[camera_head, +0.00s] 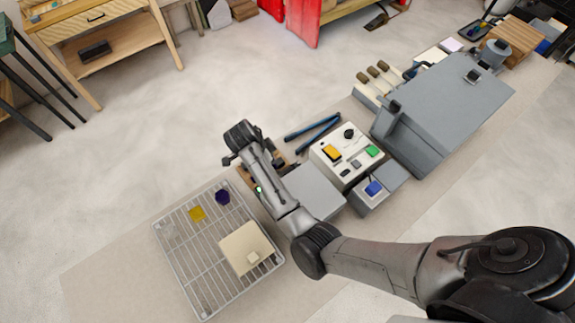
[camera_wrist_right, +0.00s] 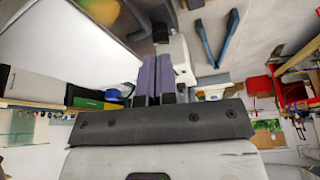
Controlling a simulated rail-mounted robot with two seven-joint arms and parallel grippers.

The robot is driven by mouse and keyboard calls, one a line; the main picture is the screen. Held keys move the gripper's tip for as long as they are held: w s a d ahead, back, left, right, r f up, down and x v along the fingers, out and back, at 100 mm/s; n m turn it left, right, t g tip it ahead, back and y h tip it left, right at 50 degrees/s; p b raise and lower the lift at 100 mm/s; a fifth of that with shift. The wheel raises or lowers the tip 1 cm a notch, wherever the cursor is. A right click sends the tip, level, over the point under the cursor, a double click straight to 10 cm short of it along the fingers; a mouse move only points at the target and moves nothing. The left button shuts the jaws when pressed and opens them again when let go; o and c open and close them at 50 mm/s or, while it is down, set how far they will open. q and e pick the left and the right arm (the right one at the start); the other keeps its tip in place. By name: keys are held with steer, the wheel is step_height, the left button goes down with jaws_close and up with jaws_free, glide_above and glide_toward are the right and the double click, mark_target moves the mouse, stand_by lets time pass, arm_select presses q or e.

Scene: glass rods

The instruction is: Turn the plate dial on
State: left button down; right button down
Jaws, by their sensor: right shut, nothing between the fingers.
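A cream control box (camera_head: 341,166) stands right of centre in the head view. It carries a black round dial (camera_head: 348,133), a yellow switch (camera_head: 331,152) and a green button (camera_head: 372,151). A flat grey plate (camera_head: 318,190) lies left of the box. My right arm reaches in from the right, over the left side of the plate; its fingertips are hidden there. In the right wrist view my right gripper (camera_wrist_right: 156,65) is shut and empty, its fingers close together. A pale slab lies left of them and a white block right. I cannot tell contact. My left gripper is out of view.
A wire rack (camera_head: 180,262) with a cream block (camera_head: 247,248) is at lower left. Blue tongs (camera_head: 312,128) lie behind the box. A small grey unit with a blue button (camera_head: 374,188) and a large grey machine (camera_head: 445,110) stand to the right.

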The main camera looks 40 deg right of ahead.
mark_target(292, 167)
steer(key=shift+m, duration=0.4)
steer(key=x, duration=0.4)
steer(key=p+x, duration=0.1)
steer(key=x, duration=0.4)
steer(key=shift+w+f, duration=0.2)
steer(key=shift+f, duration=0.1)
steer(key=shift+s+d+r+p, duration=0.15)
steer(key=shift+d+p, duration=0.25)
steer(key=shift+d, duration=0.15)
steer(key=shift+s+d+r+p, duration=0.1)
steer(key=shift+s+d+p, duration=0.1)
steer(key=shift+d+p, duration=0.25)
steer(key=shift+s+d, duration=0.25)
steer(key=shift+d, duration=0.35)
steer(key=shift+d+f, duration=0.1)
steer(key=shift+d, duration=0.1)
